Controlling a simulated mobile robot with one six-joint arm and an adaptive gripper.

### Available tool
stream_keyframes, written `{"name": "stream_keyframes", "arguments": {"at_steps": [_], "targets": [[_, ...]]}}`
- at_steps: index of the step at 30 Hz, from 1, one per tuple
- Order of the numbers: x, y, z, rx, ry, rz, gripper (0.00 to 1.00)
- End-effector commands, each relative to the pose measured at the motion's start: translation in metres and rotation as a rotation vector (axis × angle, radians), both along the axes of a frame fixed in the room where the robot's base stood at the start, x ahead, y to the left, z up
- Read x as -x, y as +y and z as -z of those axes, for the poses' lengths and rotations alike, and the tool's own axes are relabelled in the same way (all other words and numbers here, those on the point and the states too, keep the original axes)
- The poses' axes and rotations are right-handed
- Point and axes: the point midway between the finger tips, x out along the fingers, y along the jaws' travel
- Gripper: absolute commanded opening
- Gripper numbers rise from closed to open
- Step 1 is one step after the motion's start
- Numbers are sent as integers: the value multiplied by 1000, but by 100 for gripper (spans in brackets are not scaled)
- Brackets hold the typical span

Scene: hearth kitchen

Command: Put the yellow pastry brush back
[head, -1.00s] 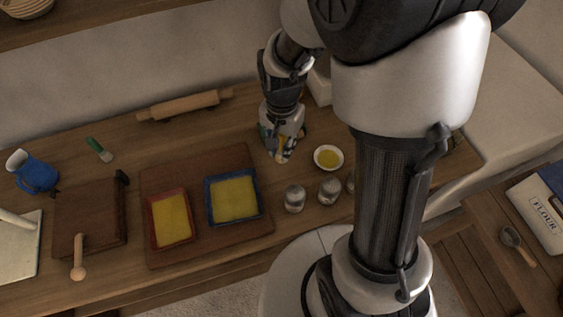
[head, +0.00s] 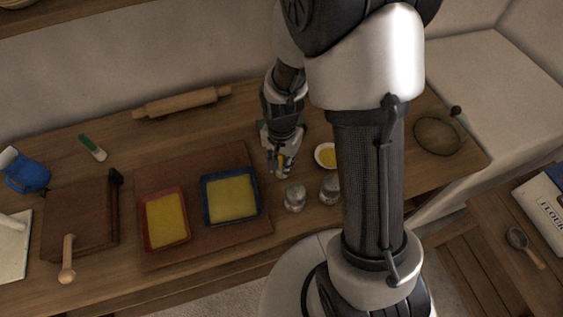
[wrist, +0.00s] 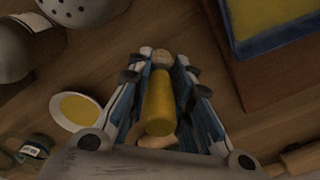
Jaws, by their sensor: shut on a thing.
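The yellow pastry brush shows in the wrist view as a thick yellow handle (wrist: 158,105) with a pale wooden end. My gripper (wrist: 160,70) is shut on it, with a finger on each side. In the head view my gripper (head: 280,168) is over the table, between the blue-rimmed tray (head: 206,216) and the small white bowl of yellow liquid (head: 318,164). Only a speck of yellow shows between its fingers there, and the bristles cannot be made out.
Two metal-topped shakers (head: 294,196) (head: 329,190) stand close in front of the bowl. A red-rimmed tray (head: 146,232) shares the brown board (head: 190,160). A green-handled brush (head: 92,147) and rolling pin (head: 182,102) lie farther back. A blue jug (head: 27,172) stands left.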

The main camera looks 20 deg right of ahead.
Motion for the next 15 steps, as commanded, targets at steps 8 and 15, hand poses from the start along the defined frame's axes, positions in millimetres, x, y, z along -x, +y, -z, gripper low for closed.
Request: {"name": "stream_keyframes", "arguments": {"at_steps": [8,15], "targets": [[0,0,3,0,0,0,31],[0,0,3,0,0,0,40]]}}
